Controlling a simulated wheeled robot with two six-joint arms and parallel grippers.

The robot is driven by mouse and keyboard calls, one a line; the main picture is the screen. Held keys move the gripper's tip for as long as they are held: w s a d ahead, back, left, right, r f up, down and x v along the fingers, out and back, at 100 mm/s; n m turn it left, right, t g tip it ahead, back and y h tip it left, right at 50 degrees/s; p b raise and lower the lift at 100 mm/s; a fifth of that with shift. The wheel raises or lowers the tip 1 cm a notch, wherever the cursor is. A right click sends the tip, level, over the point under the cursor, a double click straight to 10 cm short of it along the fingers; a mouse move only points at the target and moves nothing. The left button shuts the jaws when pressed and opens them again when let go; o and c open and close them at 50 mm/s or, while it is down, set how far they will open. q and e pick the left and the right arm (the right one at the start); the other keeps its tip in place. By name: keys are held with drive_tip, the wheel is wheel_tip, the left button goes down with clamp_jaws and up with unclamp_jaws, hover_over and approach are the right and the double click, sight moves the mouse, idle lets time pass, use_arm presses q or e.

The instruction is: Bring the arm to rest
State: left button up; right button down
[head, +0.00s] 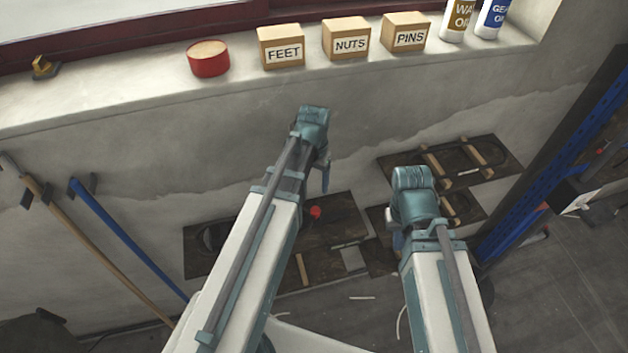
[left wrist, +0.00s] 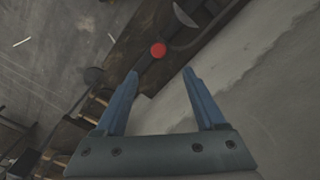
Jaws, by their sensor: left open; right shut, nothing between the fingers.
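My left arm reaches up from the bottom of the head view, and its left gripper (head: 325,178) points down by the wall, mostly hidden by the wrist. In the left wrist view the two blue fingers of this gripper (left wrist: 160,76) stand wide apart with nothing between them. My right arm is lower and to the right. Its right gripper (head: 397,240) shows only as a small bluish piece beside the wrist; it is shut and I see nothing held in it.
Dark boards (head: 345,225) with wooden strips lie below the arms; a red round thing (head: 315,212) is near the left arm. A ledge holds a red tin (head: 208,58), FEET (head: 281,52), NUTS (head: 346,45) and PINS (head: 405,39) boxes. A blue rack post (head: 560,150) stands right.

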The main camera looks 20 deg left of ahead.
idle(0.4)
use_arm(q)
drive_tip(key=s+d+f+b, duration=0.6)
drive_tip(key=d+f+b, duration=0.1)
drive_tip(key=f+b, duration=0.1)
drive_tip(key=s+d+f+m+y+b, duration=0.1)
drive_tip(key=s+d+f+b, duration=0.4)
drive_tip(key=f+b, duration=0.4)
drive_tip(key=shift+s+d+f+m, duration=0.15)
drive_tip(key=shift+s+d+m, duration=0.2)
drive_tip(key=shift+d, duration=0.5)
idle(0.8)
